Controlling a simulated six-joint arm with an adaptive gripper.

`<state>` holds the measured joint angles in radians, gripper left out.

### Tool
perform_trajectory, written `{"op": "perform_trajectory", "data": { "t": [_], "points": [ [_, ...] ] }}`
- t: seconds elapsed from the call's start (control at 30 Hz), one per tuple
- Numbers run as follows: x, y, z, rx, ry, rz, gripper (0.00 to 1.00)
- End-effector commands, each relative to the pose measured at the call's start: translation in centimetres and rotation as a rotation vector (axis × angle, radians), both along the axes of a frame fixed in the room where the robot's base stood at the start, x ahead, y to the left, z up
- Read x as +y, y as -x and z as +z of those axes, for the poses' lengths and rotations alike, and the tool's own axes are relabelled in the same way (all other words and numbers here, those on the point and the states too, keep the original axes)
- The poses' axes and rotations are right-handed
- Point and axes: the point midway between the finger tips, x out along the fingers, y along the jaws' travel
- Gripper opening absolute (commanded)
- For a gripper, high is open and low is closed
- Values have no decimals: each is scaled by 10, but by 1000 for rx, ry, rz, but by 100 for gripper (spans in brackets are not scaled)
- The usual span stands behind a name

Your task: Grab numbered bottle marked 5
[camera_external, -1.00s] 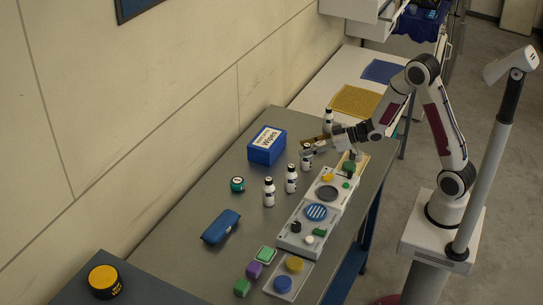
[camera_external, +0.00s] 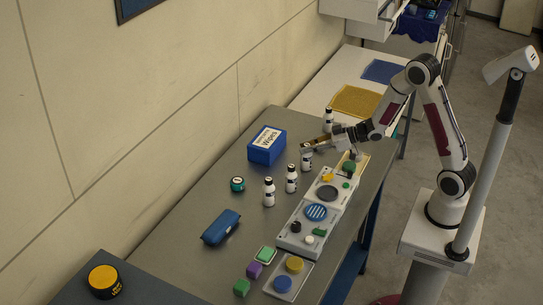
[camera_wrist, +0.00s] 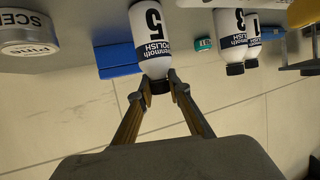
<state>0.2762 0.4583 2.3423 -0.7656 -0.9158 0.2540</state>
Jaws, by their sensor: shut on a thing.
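The bottle marked 5 (camera_wrist: 152,38) is white with a dark cap and a "POLISH" label. In the wrist view, which shows the bottles cap-down, my gripper (camera_wrist: 159,83) has a finger on each side of its cap and is shut on it. In the external view my gripper (camera_external: 308,147) is at the top of a white bottle (camera_external: 306,160), which stands upright on the grey bench. Its number is too small to read there. Bottles marked 3 (camera_wrist: 230,30) and 1 (camera_wrist: 252,28) stand to the right in the wrist view.
A blue wipes box (camera_external: 267,147) stands left of the gripped bottle. Trays with discs and small blocks (camera_external: 316,212) line the bench's right side. A blue case (camera_external: 221,227) lies farther forward.

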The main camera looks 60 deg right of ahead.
Motion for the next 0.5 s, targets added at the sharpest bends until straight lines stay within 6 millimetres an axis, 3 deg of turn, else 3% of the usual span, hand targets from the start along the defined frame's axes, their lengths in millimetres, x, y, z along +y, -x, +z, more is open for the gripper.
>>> {"op": "perform_trajectory", "data": {
  "t": [0.27, 0.5],
  "points": [
    [0, -1, 12, -4, 2, 1, 0],
    [0, -1, 36, -6, 2, 2, 0]
  ]
}}
